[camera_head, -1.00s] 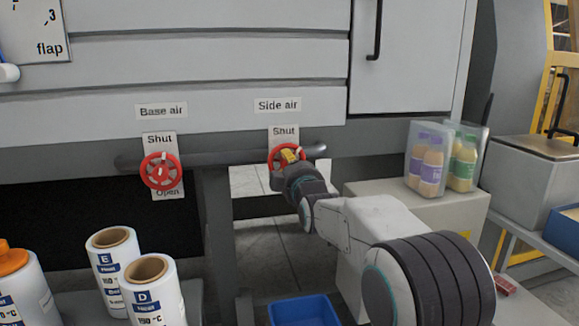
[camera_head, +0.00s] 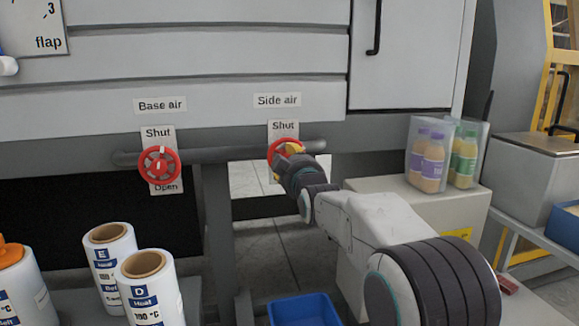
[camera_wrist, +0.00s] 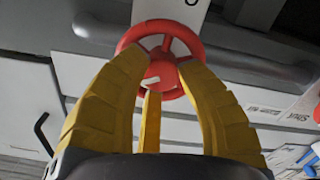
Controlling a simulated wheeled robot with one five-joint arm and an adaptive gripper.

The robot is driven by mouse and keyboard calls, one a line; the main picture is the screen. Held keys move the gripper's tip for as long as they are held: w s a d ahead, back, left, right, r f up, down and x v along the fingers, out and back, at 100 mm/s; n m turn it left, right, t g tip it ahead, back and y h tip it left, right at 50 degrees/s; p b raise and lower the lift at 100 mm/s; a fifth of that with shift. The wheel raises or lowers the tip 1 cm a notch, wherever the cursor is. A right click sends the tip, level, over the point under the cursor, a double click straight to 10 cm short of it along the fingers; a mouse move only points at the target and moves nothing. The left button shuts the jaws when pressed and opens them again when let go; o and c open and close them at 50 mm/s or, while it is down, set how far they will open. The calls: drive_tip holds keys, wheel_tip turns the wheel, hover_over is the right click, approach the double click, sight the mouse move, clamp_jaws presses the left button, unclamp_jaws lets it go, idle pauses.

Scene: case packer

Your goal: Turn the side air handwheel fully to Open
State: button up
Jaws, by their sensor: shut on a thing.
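The side air handwheel (camera_head: 277,158) is a red spoked wheel on the grey pipe, under the "Side air" label (camera_head: 277,100) and in front of a plate marked "Shut" (camera_head: 283,127). My gripper (camera_head: 294,149) covers much of it in the head view. In the wrist view the red handwheel (camera_wrist: 165,42) lies between the yellow fingers of my gripper (camera_wrist: 160,75), which are shut on it. A white pointer (camera_wrist: 150,82) at its hub points left in that view. In the head view my gripper hides the pointer and the plate's lower end.
The base air handwheel (camera_head: 158,164) stands to the left, its white mark up towards "Shut". White rolls (camera_head: 152,290) stand at the lower left. A blue bin (camera_head: 303,310) is on the floor below. Bagged bottles (camera_head: 432,160) stand on a box at right.

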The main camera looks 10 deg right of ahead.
drive_tip(key=m+b, duration=0.5)
drive_tip(key=m, duration=1.8)
drive_tip(key=shift+r+b, duration=0.2)
drive_tip(key=shift+b, duration=0.1)
drive_tip(key=shift+m, duration=0.3)
drive_tip(key=o, duration=1.2)
drive_tip(key=shift+f, duration=0.15)
